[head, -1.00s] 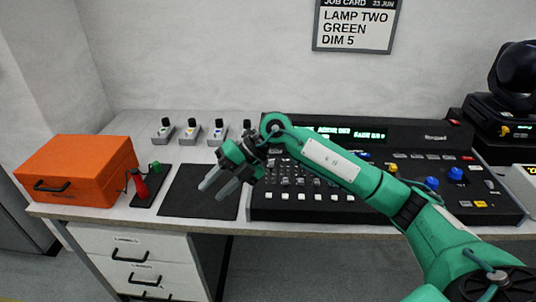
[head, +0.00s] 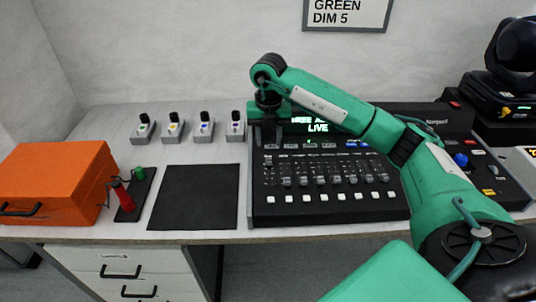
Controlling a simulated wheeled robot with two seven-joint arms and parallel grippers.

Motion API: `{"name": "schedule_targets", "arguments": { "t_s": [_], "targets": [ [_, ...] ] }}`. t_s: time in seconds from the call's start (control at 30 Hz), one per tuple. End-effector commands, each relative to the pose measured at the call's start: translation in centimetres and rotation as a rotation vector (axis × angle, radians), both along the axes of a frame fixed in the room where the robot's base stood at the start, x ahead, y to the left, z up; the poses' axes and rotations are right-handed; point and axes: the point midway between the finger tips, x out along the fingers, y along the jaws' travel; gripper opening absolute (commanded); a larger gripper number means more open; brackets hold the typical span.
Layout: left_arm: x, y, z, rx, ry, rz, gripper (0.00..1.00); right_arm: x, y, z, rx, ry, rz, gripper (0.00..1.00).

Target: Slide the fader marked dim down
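The black lighting console (head: 330,208) stands on the desk, with a row of several small faders (head: 337,181) across its face and white buttons below them. The fader labels are too small to read, so I cannot tell which is marked dim. My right gripper (head: 268,138) points down over the console's upper left, beside the lit green display (head: 317,127), above and left of the faders. Its fingertips are too small and dark to tell whether they are apart. My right arm covers part of the console's right side. My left gripper is not in view.
A job card (head: 345,14) on the wall reads GREEN, DIM 5. Several small switch boxes (head: 205,130) line the desk's back. A black mat (head: 195,197), a red and green tool stand (head: 134,195) and an orange box (head: 55,185) lie left. A moving-head lamp (head: 508,60) stands right.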

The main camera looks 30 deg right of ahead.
Motion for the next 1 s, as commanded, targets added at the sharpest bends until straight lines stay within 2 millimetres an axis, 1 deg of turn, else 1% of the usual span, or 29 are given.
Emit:
{"name": "schedule_targets", "arguments": {
  "t_s": [0.03,0.1,0.2,0.3,0.4,0.5,0.77,0.97,1.0],
  "targets": [
    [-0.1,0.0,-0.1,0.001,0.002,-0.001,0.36,-0.1,0.0,-1.2,0.000,0.004,0.000,0.38],
    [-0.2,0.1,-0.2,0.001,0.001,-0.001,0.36,-0.1,0.0,-2.6,0.000,0.004,0.000,0.38],
    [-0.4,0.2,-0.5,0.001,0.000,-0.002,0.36,-0.1,0.0,-4.4,-0.001,0.003,0.001,0.38],
    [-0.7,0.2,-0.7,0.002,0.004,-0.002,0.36,-0.1,0.0,-5.6,0.000,0.002,0.001,0.38],
    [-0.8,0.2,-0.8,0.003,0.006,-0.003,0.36,0.0,0.0,-6.5,0.001,0.001,0.001,0.38],
    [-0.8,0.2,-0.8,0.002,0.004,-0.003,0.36,0.0,0.0,-6.9,0.000,0.000,0.001,0.38],
    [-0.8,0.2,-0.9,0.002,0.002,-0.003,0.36,0.0,0.0,-7.0,0.001,-0.001,0.002,0.38],
    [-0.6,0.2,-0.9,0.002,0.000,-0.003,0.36,0.0,0.0,-7.0,0.001,-0.001,0.002,0.01],
    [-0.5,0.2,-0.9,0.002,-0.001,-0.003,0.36,0.0,0.0,-7.0,0.001,-0.001,0.002,0.00]
  ]
}}
